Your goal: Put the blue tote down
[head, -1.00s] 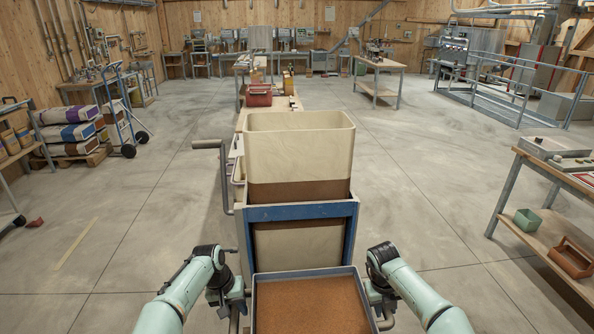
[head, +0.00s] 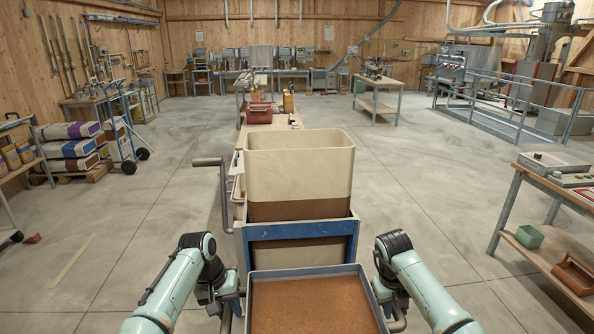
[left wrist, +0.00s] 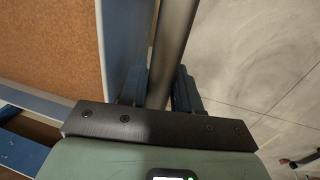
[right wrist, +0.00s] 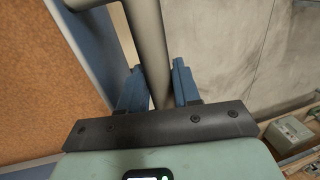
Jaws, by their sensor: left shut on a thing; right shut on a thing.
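The blue tote (head: 305,270) is a shallow grey-blue open box full of brown granular feed, level at the bottom middle of the head view. Its near end is cut off by the picture edge. My left gripper (head: 230,298) is shut on a grey tube handle at the tote's left side; its fingers flank the tube in the left wrist view (left wrist: 158,88). My right gripper (head: 393,298) is shut on the matching handle at the right side, also seen in the right wrist view (right wrist: 160,88). What lies under the tote is hidden.
A cream hopper (head: 300,168) with a brown lower band stands just beyond the tote in a blue frame (head: 300,231). A crank handle (head: 223,190) sticks out at its left. A workbench (head: 545,185) stands at the right. Floor is open on both sides.

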